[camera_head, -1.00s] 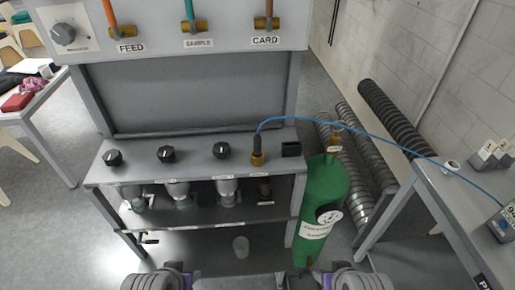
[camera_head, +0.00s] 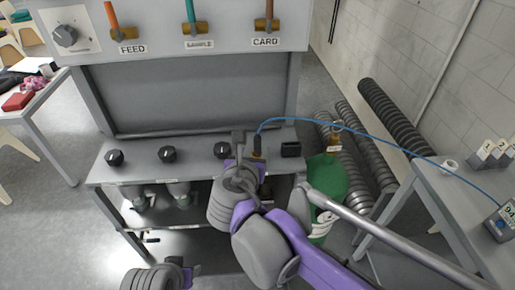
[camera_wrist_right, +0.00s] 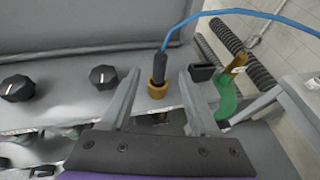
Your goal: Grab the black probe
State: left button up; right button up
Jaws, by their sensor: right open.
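The black probe (camera_wrist_right: 161,65) stands upright in a brass fitting (camera_wrist_right: 157,90) on the shelf, with a blue cable leaving its top. In the head view the probe (camera_head: 257,141) is partly hidden by my right gripper (camera_head: 248,147). In the right wrist view my right gripper (camera_wrist_right: 160,76) is open, with one finger on each side of the probe and fitting. Gaps show on both sides, so it holds nothing. My left gripper (camera_head: 190,271) is at the bottom edge of the head view; its fingers are too little seen to judge.
Black knobs (camera_head: 167,154) line the shelf left of the probe, and a small black box (camera_head: 291,149) sits close to its right. A green gas cylinder (camera_head: 329,175) stands right of the bench. The blue cable (camera_head: 360,130) runs to a meter (camera_head: 503,222) on the right table.

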aim_at(257, 142)
jog(key=x, duration=0.4)
jog(key=shift+w+d+f, duration=0.1)
jog(key=shift+w+f, duration=0.05)
jog(key=shift+w, duration=0.2)
jog(key=x, duration=0.5)
jog(key=shift+w+p, duration=0.35)
jog(key=shift+s, duration=0.15)
jog(key=shift+c, duration=0.6)
grip_shut()
